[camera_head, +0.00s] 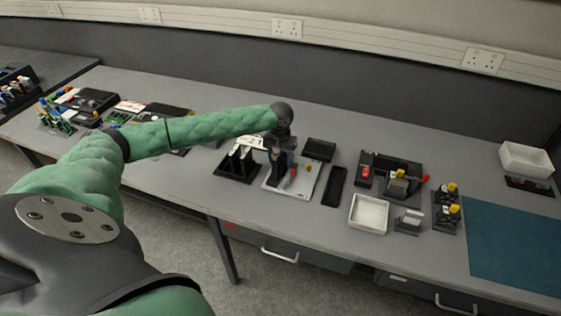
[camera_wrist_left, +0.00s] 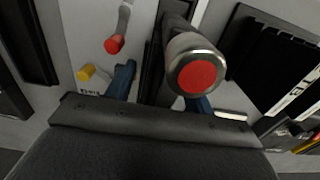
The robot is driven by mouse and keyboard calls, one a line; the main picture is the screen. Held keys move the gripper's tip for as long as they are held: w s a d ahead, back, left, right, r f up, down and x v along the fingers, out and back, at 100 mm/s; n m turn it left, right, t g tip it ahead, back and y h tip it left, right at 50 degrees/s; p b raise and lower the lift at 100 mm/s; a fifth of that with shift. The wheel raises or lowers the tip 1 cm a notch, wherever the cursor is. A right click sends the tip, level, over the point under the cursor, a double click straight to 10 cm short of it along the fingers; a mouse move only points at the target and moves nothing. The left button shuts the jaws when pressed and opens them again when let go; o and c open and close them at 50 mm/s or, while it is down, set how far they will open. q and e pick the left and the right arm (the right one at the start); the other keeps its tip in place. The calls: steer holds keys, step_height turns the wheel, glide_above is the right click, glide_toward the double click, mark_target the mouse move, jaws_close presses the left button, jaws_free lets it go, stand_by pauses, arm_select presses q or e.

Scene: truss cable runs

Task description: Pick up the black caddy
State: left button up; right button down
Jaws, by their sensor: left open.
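My left gripper (camera_head: 279,160) points down over a pale board at the middle of the bench. In the left wrist view its blue fingertips (camera_wrist_left: 160,92) are apart. A narrow black upright part (camera_wrist_left: 152,60), which looks like part of the black caddy, lies between them, with a cylinder with a metal rim and red end (camera_wrist_left: 196,72) beside it. I cannot tell whether the fingers touch it. In the head view the dark body (camera_head: 273,178) under the gripper is mostly hidden by it. My right gripper is not in view.
The pale board (camera_head: 303,187) carries red and yellow handled tools. A black slotted rack (camera_head: 236,168) stands close on the left. A narrow black tray (camera_head: 334,187) and a black box (camera_head: 319,149) are close on the right. A white bin (camera_head: 369,214) stands further right.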

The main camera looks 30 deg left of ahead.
arm_select(q)
steer(key=shift+f, duration=0.35)
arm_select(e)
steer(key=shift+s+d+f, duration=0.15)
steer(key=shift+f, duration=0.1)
arm_select(q)
steer(key=c, duration=1)
steer(key=shift+c, duration=0.2)
steer(key=shift+r, duration=0.1)
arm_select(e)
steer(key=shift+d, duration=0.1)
